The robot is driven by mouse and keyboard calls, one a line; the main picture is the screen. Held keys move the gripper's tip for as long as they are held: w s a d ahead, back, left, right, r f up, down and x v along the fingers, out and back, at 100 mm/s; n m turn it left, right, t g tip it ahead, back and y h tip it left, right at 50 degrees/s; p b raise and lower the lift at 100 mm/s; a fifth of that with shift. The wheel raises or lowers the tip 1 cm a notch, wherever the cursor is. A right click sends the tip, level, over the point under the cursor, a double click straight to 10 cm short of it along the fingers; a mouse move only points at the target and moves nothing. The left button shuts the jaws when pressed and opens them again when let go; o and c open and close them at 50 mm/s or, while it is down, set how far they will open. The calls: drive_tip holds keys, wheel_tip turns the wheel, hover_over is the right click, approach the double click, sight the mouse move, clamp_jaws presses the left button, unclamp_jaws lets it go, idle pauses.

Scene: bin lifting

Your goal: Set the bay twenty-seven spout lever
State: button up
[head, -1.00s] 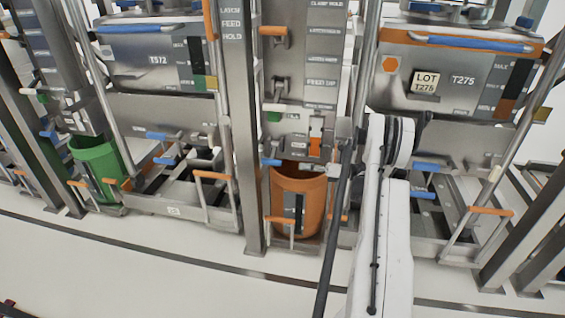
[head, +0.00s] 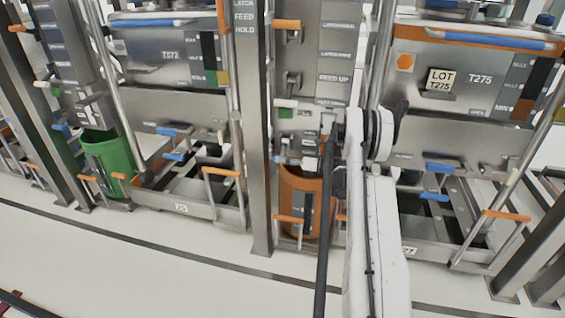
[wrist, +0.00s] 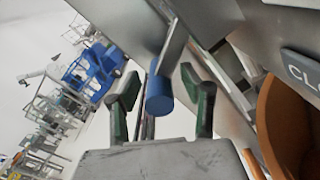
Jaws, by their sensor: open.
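In the wrist view, my gripper (wrist: 160,76) is open, with a dark green and black finger on each side. A blue cylindrical lever grip (wrist: 159,95) on a flat metal bar lies between the fingers, with gaps visible on both sides. I cannot tell whether either finger touches it. In the head view, my white arm reaches the middle bay and hides most of my gripper. I cannot read a bay number there.
The orange bin (wrist: 272,130) is close on the right in the wrist view, below a plate lettered "CLO" (wrist: 302,72). A steel post (head: 258,130) stands left of the bay. A green bin (head: 107,155) stands farther left.

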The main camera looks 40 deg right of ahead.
clamp_jaws()
idle(0.3)
